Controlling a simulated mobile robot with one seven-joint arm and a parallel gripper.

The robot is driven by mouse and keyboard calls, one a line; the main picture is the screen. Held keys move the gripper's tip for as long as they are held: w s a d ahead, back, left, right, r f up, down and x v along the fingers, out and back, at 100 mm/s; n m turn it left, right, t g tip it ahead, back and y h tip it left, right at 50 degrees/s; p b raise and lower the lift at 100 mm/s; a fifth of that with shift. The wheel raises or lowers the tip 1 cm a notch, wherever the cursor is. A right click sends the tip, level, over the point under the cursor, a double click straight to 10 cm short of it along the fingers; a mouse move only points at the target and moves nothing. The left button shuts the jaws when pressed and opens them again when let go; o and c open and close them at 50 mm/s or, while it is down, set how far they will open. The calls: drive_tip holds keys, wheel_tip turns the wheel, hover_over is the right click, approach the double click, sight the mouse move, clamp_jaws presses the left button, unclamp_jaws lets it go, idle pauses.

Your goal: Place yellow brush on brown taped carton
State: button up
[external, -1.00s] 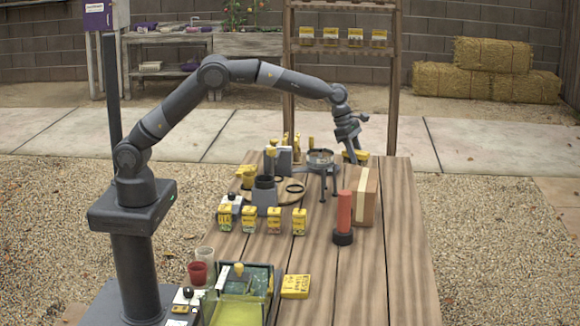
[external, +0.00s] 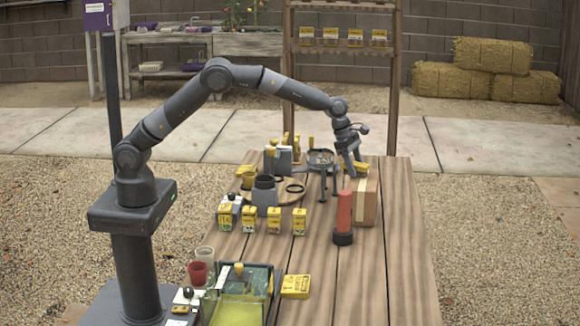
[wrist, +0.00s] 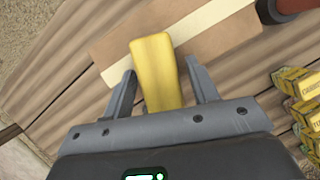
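The yellow brush (external: 361,169) is at the top of the brown taped carton (external: 369,205), on it or just above it; I cannot tell which. In the wrist view the brush (wrist: 155,66) lies between my gripper's fingers (wrist: 163,78), with narrow gaps showing on both sides, so the fingers look open around it. The carton (wrist: 112,42) with its pale tape strip is beneath the brush there. In the external view my gripper (external: 356,164) points down over the carton, its fingertips partly hidden by the brush.
A red and black cylinder (external: 343,215) stands just left of the carton. A tripod stand (external: 320,165) is behind it to the left. Several yellow seed packets (external: 249,220) stand in a row further left. The table's right side (external: 408,250) is clear.

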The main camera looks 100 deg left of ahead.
drive_tip(key=shift+o, duration=0.2)
drive_tip(key=shift+r, duration=0.2)
drive_tip(key=v, duration=1.2)
drive_tip(key=s+d+r+m, duration=0.2)
drive_tip(key=s+r+m, duration=0.6)
drive_tip(key=s, duration=0.4)
drive_tip(key=s+d+r+m+t, duration=0.1)
drive_tip(key=s+d+m, duration=0.2)
drive_tip(key=s+m, duration=0.75)
drive_tip(key=s+d+r+m, duration=0.15)
drive_tip(key=s+m, duration=0.35)
drive_tip(key=s, duration=1)
drive_tip(key=s+f+m+y, duration=0.1)
drive_tip(key=s+f+m, duration=0.2)
drive_tip(key=s+m, duration=0.1)
drive_tip(key=s+d+f+m, duration=0.1)
drive_tip(key=s+f+m, duration=0.2)
drive_tip(key=s, duration=0.4)
drive_tip(key=shift+d+f+m+y, duration=0.15)
drive_tip(key=shift+f+m+y, duration=0.15)
drive_tip(key=shift+m+y, duration=0.15)
